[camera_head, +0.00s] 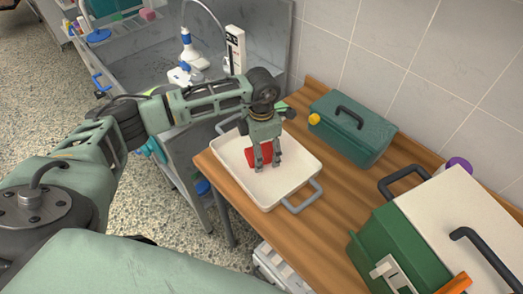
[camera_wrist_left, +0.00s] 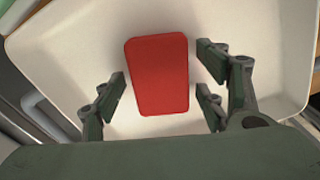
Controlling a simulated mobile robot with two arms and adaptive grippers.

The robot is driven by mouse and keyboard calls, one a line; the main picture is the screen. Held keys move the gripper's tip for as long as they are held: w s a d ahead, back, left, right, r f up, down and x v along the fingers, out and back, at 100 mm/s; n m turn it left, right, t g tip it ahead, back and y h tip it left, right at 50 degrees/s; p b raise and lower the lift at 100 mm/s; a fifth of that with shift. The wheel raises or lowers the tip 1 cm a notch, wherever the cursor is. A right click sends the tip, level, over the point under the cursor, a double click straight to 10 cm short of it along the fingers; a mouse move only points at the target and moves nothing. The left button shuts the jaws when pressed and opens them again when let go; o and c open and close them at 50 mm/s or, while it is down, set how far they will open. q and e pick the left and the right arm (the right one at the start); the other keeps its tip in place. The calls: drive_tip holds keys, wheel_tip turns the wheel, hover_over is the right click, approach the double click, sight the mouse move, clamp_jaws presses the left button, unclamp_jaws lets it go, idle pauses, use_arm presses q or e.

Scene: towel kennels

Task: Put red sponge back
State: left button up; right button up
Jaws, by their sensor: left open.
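The red sponge (camera_head: 256,155) lies in a white tray (camera_head: 297,181) with grey handles on the wooden table. My left gripper (camera_head: 264,165) is over the tray and partly covers the sponge in the head view. In the left wrist view the sponge (camera_wrist_left: 157,75) lies flat on the tray floor (camera_wrist_left: 80,50). My open left gripper (camera_wrist_left: 162,90) has its fingers on either side of the sponge, with gaps showing. I cannot tell how high the fingertips are above the tray floor. My right gripper is not in view.
A teal toolbox (camera_head: 352,128) stands behind the tray against the tiled wall. A green box with a white lid (camera_head: 465,215) stands at the table's right. A metal sink (camera_head: 150,75) with spray bottles (camera_head: 192,52) is left of the table. Bare wood (camera_head: 325,215) shows right of the tray.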

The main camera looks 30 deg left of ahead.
use_arm(q)
wheel_tip(320, 180, up, 12)
drive_tip(key=b, duration=0.3)
idle(0.5)
